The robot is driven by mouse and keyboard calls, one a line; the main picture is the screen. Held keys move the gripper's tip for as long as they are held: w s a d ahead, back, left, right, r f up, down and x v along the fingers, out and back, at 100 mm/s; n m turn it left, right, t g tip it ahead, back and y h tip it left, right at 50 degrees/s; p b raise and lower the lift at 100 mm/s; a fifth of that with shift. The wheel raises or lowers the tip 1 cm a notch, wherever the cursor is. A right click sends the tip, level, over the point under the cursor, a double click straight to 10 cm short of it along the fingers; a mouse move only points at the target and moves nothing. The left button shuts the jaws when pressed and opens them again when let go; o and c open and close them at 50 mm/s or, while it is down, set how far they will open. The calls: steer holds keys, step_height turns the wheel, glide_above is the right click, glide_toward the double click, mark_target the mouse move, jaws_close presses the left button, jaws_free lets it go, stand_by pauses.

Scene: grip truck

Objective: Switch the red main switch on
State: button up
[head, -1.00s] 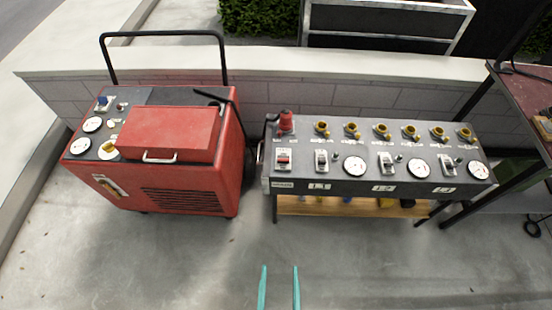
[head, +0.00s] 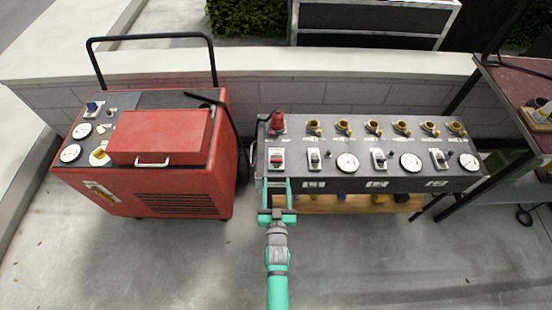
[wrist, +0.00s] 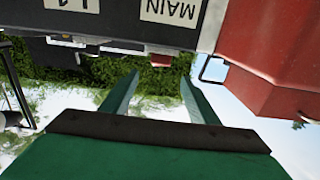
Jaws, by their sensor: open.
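The red main switch (head: 277,158) is a small red toggle on a white plate at the left end of the dark distribution box's top panel. Its on or off position is too small to read. My gripper (head: 277,182) is open and empty, at the box's front face just below the switch in the head view. In the wrist view my gripper (wrist: 160,74) shows two separated teal fingers. A small red part (wrist: 162,61) shows between and beyond the fingertips; I cannot tell whether it is the switch. The upside-down MAIN label (wrist: 171,11) is above them.
A red machine (head: 140,180) with a black handle stands close on the left. A dark table (head: 505,100) stands right. The front floor is mostly clear.

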mark_target(277, 160)
steer(key=w, duration=1.2)
steer(key=shift+w, duration=0.1)
steer(key=shift+c, duration=0.3)
steer(key=shift+r, duration=0.1)
steer(key=c, duration=1)
